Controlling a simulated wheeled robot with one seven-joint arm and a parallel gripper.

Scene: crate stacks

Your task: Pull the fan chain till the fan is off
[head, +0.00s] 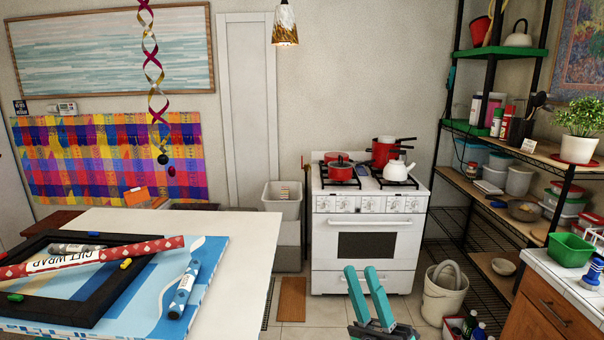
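No fan is in view. A twisted red and gold ribbon (152,68) hangs from above at the upper left. A dark ball (163,159) and a small red ball (171,171) show at its lower end; whether either belongs to a fan chain I cannot tell. My gripper (361,270), with teal fingers, is low in the middle of the picture, in front of the stove. It points up, its fingers apart with nothing between them. It is far to the right of the ribbon and below it.
A white table (245,243) with a blue board, a black frame (95,303) and wrap rolls fills the lower left. A white stove (368,245) with red pots stands behind my gripper. Shelves (470,130) and a counter (560,288) line the right. A lamp (285,25) hangs above.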

